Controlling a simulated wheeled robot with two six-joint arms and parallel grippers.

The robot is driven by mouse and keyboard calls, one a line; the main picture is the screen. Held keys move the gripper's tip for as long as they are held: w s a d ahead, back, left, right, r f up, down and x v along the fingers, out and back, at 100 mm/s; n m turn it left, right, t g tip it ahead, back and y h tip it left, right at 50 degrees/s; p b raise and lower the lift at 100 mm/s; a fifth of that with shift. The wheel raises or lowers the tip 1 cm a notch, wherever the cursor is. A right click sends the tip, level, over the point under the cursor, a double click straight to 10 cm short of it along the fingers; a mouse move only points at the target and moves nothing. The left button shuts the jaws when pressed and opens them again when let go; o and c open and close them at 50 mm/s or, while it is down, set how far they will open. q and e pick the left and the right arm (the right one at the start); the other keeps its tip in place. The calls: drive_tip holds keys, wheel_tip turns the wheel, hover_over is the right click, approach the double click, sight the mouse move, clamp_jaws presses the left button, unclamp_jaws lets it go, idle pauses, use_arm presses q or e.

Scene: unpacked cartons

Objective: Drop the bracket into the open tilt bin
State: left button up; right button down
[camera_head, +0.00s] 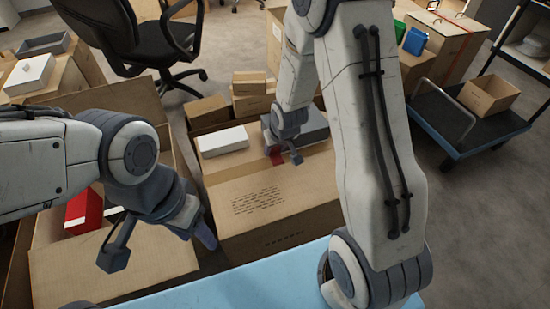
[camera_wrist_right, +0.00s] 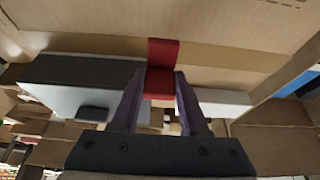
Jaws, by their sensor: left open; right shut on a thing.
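My right gripper (camera_head: 279,156) is shut on the red bracket (camera_head: 276,157), over the top of a large carton (camera_head: 265,205). The right wrist view shows the bracket (camera_wrist_right: 162,80) held between the two fingers (camera_wrist_right: 160,100); it has an upright part and a part bent towards the camera. A dark grey box (camera_head: 312,127) stands just behind the gripper, partly hidden by my right arm, and it also shows in the right wrist view (camera_wrist_right: 75,82). It may be the tilt bin; its opening is not clear. My left gripper (camera_head: 160,245) is open and empty over the left carton.
A white box (camera_head: 222,142) lies on the large carton left of the bracket. A red box (camera_head: 84,210) sits in the open left carton (camera_head: 110,270). A blue surface (camera_head: 260,285) lies in front. Small cartons (camera_head: 250,95) stand behind; a cart (camera_head: 470,125) stands at right.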

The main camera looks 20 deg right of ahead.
sight(275, 156)
drive_tip(key=shift+f+b, duration=1)
drive_tip(key=shift+f, duration=1)
drive_tip(key=shift+f, duration=0.15)
drive_tip(key=shift+c, duration=2.1)
unclamp_jaws()
